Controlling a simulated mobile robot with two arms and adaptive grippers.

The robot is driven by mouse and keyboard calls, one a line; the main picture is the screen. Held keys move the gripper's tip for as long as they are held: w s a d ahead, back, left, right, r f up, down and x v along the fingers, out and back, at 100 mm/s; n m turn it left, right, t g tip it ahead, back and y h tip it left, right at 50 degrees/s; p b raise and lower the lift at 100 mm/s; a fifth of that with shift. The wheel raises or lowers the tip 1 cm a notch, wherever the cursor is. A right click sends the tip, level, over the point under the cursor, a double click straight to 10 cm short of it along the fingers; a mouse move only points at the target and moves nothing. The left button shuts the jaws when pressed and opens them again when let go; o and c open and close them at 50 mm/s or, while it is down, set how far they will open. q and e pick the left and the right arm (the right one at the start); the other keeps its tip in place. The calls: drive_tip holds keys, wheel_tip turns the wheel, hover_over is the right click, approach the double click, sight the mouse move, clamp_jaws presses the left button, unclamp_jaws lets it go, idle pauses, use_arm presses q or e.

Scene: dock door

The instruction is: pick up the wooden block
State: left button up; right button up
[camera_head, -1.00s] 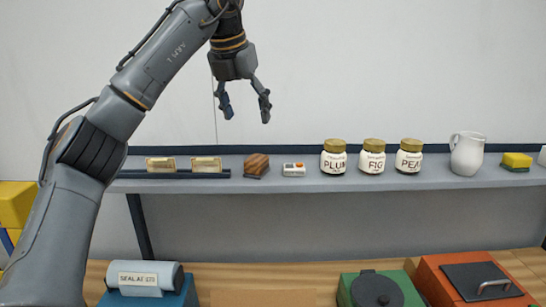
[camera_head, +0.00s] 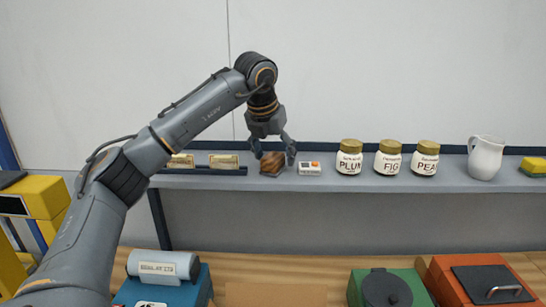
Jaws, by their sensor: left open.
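The wooden block (camera_head: 272,164) is brown with darker stripes and sits on the grey shelf (camera_head: 320,183), right of two small tan labelled pieces. My left gripper (camera_head: 273,158) points down with its two fingers apart, one on each side of the block in the picture. The fingers overlap the block's upper part. I cannot tell whether either finger touches it. My right gripper is not in view.
A small white device (camera_head: 309,169) with an orange mark stands close to the right of the block. Further right are jars marked PLUM (camera_head: 349,160), FIG (camera_head: 388,160) and PEA (camera_head: 425,160), then a white pitcher (camera_head: 485,158). A dark rail (camera_head: 205,171) lies on the left.

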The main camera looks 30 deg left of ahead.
use_arm(q)
drive_tip(key=shift+w+a+f, duration=0.1)
drive_tip(key=shift+w+f, duration=0.15)
drive_tip(key=shift+f, duration=0.3)
drive_tip(key=shift+r, duration=0.1)
drive_tip(key=c, duration=1.3)
drive_tip(key=shift+o, duration=0.2)
drive_tip(key=shift+r, duration=0.6)
drive_tip(key=s+d+r+b, duration=0.5)
drive_tip(key=s+d+r, duration=0.2)
drive_tip(key=s+r, duration=0.4)
drive_tip(key=shift+s+d+r, duration=0.25)
drive_tip(key=shift+s+r, duration=0.15)
drive_tip(key=shift+s, duration=0.1)
